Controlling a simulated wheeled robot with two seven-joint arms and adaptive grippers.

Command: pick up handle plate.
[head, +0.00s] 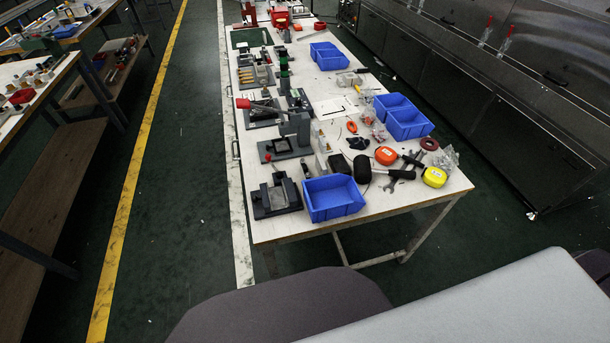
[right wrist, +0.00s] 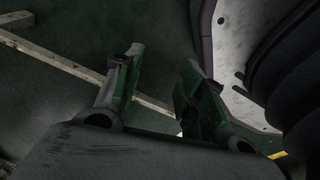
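I cannot tell which item is the handle plate; no part in view is clearly one. In the head view, the long white worktable (head: 410,202) holds grey fixtures, including a low dark one with a plate-like top (head: 277,198) at its near left corner and another with an upright column (head: 283,148) behind it. My right gripper (right wrist: 161,65) shows in the right wrist view, its two green-padded fingers apart, empty, over dark green floor and away from the tabletop items. Neither gripper shows in the head view, and my left gripper is out of sight.
A blue bin (head: 333,197) stands at the table's near end, with more blue bins (head: 403,116) behind. Orange (head: 386,155) and yellow (head: 434,177) tape measures and loose tools lie on the right. Steel dryer cabinets (head: 525,140) line the right. A floor aisle (head: 180,170) is clear at left.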

